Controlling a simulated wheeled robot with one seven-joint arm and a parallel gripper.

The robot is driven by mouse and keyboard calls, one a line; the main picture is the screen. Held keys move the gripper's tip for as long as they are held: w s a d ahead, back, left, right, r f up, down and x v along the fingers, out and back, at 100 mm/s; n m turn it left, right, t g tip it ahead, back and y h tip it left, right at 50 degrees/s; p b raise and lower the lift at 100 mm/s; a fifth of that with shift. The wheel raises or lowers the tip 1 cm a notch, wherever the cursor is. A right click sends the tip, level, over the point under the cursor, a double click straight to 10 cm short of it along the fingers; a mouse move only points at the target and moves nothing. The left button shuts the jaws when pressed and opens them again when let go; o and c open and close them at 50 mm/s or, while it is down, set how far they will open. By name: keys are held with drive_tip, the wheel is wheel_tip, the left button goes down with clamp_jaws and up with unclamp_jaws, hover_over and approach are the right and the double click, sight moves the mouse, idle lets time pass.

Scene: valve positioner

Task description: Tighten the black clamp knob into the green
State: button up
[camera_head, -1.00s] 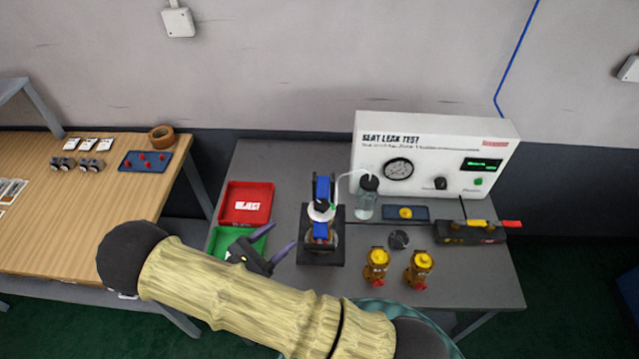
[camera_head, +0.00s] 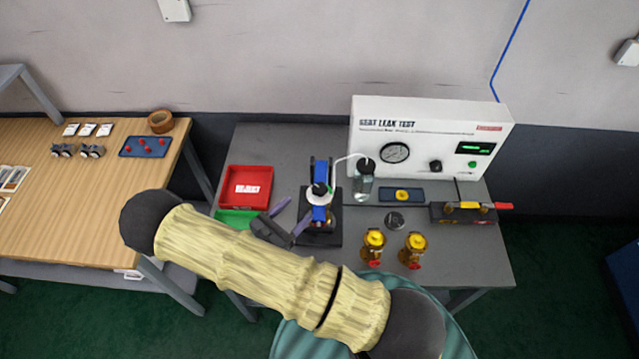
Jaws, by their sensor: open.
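The blue clamp fixture (camera_head: 321,172) stands on a dark base (camera_head: 318,239) near the middle of the grey bench. A small black knob (camera_head: 319,189) sits on top of it, above a white disc (camera_head: 317,199). A small green patch shows at the disc's right edge; its exact extent is too small to tell. My gripper (camera_head: 292,214) is open and empty, just left of the fixture. Its two purple fingers point up and right, with the right one close to the fixture's lower left side. Contact cannot be told. My arm crosses the view below.
A red tray (camera_head: 264,186) and a green tray (camera_head: 226,216) lie left; my gripper partly covers the green one. The white leak tester (camera_head: 430,125), a bottle (camera_head: 363,185) with a thin tube, and two brass valves (camera_head: 373,246) stand right of the fixture.

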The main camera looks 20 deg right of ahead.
sight(314, 193)
drive_tip(key=p+x, duration=0.4)
drive_tip(key=x, duration=0.6)
drive_tip(key=shift+w+d, duration=0.25)
drive_tip(key=shift+w, duration=0.1)
drive_tip(key=c, duration=1)
